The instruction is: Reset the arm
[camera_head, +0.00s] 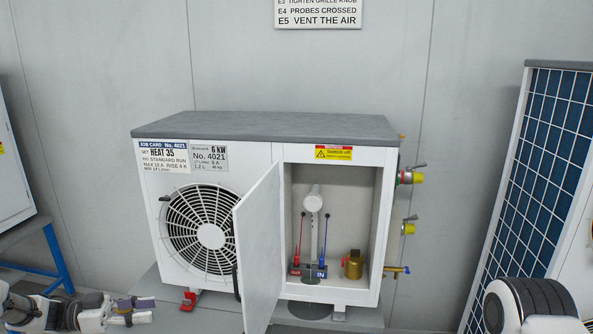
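My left gripper (141,310) is low at the left, in front of the white pump unit (220,155). Its fingers are small and seen at a steep angle; I cannot tell how far apart they are, and I see nothing held in it. It is apart from the unit's red-footed base. My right arm shows only as a white and black link at the lower right; its gripper is out of the picture.
The unit's door (258,250) stands open toward me. Inside are a red and a blue probe (322,268) and a brass fitting (353,264). Valves (411,177) stick out on the right side. A blue panel (535,180) stands at the right.

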